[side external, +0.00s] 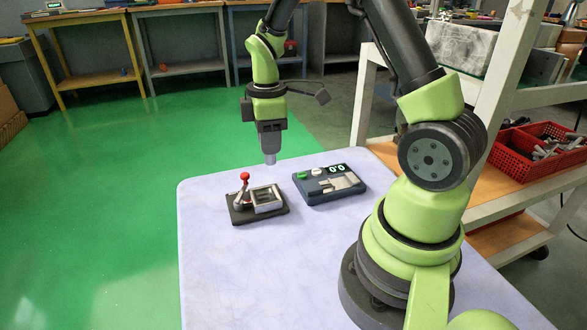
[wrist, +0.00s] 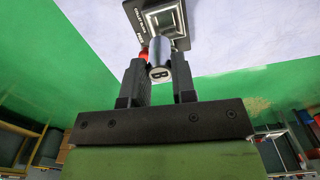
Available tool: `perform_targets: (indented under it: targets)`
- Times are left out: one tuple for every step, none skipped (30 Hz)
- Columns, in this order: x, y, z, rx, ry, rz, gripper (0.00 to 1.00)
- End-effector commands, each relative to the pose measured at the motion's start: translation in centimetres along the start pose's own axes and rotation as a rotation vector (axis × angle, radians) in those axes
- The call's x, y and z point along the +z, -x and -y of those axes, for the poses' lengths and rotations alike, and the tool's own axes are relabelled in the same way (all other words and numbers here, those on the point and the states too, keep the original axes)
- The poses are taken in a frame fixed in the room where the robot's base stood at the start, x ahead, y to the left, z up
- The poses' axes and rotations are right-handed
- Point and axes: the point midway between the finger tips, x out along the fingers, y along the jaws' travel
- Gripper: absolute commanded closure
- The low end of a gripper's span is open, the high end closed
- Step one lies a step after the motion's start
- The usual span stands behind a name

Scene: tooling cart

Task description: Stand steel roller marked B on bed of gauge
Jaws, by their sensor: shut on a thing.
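The steel roller (side external: 270,159) is held upright below my gripper (side external: 269,149), above the cart top near its far edge. In the wrist view the roller (wrist: 160,50) sits between the two dark fingers of my gripper (wrist: 160,63), and the letter B shows on its near end face. My gripper is shut on it. The gauge appears to be the dark blue unit (side external: 350,196) with a lit display and a pale metal bed (side external: 338,185), right of and nearer than the roller. The roller is apart from it.
A dark fixture (side external: 236,217) with a red-knobbed lever and a square metal frame stands left of the gauge. Its frame (wrist: 165,20) shows beyond the roller in the wrist view. The pale cart top (side external: 215,270) is otherwise mostly clear. A shelf with red bins (side external: 515,155) stands right.

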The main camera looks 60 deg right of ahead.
Motion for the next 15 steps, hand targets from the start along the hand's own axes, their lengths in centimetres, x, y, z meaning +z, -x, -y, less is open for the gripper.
perform_targets:
  targets:
    - [1.3, 0.3, -0.5, 0.001, -0.011, 0.000, 1.00]
    - [2.2, 0.4, -0.7, 0.000, -0.013, 0.000, 1.00]
    - [3.5, 0.6, -1.1, 0.000, -0.015, 0.000, 1.00]
    - [4.6, 0.6, -1.3, 0.000, -0.016, 0.000, 1.00]
    - [5.7, 0.7, -1.5, 0.000, -0.016, 0.000, 1.00]
    - [7.2, 0.8, -1.7, 0.001, -0.017, 0.000, 1.00]
    - [8.2, 0.8, -1.8, 0.000, -0.017, 0.001, 1.00]
    - [9.3, 0.9, -1.8, 0.000, -0.016, 0.001, 1.00]
    - [10.6, 1.0, -1.8, 0.001, -0.017, 0.001, 1.00]
    - [11.5, 1.0, -1.8, 0.000, -0.016, 0.001, 1.00]
    - [12.4, 1.1, -1.7, 0.000, -0.015, 0.001, 1.00]
    - [13.4, 1.1, -1.6, 0.001, -0.013, 0.001, 1.00]
    - [14.0, 1.2, -1.5, 0.001, -0.012, 0.001, 1.00]
    - [14.6, 1.2, -1.4, 0.001, -0.010, 0.001, 1.00]
    - [15.2, 1.2, -1.3, 0.001, -0.008, 0.001, 1.00]
